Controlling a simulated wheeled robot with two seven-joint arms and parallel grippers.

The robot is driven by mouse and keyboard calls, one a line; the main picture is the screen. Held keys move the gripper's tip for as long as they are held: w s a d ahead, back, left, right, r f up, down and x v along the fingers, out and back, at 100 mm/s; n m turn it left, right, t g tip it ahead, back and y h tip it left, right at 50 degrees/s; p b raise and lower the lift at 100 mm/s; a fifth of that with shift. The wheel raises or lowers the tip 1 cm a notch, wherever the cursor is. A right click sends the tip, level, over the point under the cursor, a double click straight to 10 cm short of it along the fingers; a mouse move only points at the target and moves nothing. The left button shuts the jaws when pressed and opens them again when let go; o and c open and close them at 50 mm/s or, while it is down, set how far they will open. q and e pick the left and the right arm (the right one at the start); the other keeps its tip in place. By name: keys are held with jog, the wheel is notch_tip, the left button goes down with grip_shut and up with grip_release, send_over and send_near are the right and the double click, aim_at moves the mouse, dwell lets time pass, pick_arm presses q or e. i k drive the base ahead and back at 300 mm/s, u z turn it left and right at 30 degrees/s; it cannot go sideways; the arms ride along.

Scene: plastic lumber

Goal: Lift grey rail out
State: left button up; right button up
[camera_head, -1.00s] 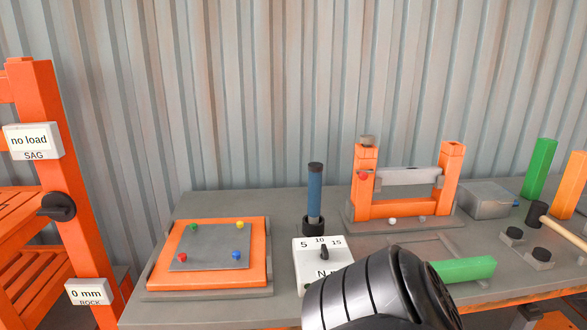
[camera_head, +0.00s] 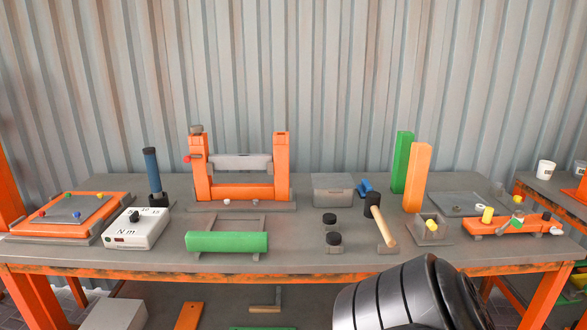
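A light grey rail (camera_head: 241,162) lies level between the two upright posts of an orange frame (camera_head: 240,192) at the back of the bench. Its ends meet the posts, but how they are seated is too small to tell. A small grey block (camera_head: 196,130) sits on top of the left post, and a red knob (camera_head: 187,158) shows on that post's left side. A black and silver part of my own body rises at the bottom right, well in front of the frame. No fingertips of either gripper show in this view.
A green bar (camera_head: 227,242) lies on supports in front of the frame. A torque box (camera_head: 137,228) and blue-handled tool (camera_head: 151,175) stand left. A grey box (camera_head: 332,189), a mallet (camera_head: 379,220) and upright green (camera_head: 402,162) and orange (camera_head: 417,177) bars stand right. A corrugated wall is behind.

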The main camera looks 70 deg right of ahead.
aim_at(240, 161)
jog(key=k, duration=0.5)
jog(key=z, duration=0.85)
